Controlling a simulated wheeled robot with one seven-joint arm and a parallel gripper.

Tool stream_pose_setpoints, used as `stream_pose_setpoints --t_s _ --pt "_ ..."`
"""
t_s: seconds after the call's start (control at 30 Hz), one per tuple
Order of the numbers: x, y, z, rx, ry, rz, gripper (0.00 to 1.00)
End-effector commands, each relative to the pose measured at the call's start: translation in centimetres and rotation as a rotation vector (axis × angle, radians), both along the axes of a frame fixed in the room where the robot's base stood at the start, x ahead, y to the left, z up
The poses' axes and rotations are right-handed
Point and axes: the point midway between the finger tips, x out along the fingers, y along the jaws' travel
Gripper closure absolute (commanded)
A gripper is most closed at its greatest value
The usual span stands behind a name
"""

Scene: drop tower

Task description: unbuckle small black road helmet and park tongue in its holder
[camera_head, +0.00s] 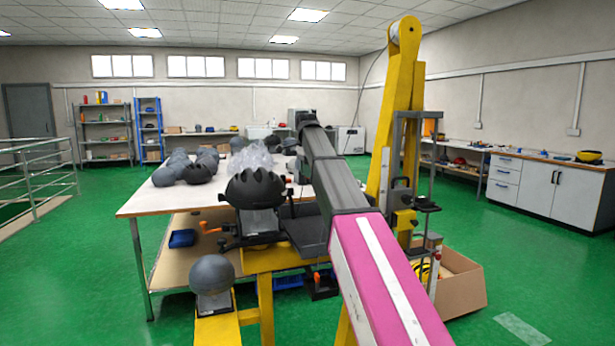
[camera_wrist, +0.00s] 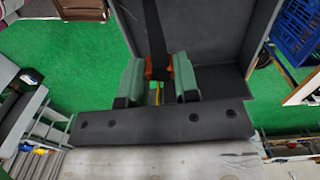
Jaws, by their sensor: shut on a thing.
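In the wrist view a black strap (camera_wrist: 153,28) runs down between my gripper's green-grey fingers (camera_wrist: 158,80). The fingers are closed on a small orange-brown piece (camera_wrist: 159,71) at the strap's end, which looks like the buckle tongue. In the head view my arm hides the gripper, so its distance from the helmet cannot be told. I cannot make out the tongue holder.
A grey ball-shaped headform (camera_head: 212,274) stands low in front. The yellow tower (camera_head: 404,90) rises at right, with a cardboard box (camera_head: 462,287) beside it. Green floor is open at left.

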Motion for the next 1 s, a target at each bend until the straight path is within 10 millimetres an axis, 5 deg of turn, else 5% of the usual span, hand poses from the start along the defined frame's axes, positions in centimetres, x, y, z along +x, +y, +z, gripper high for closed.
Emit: stream_pose_setpoints --t_s 1.0 --pt "1.1 2.3 0.5 0.000 0.000 0.001 0.84"
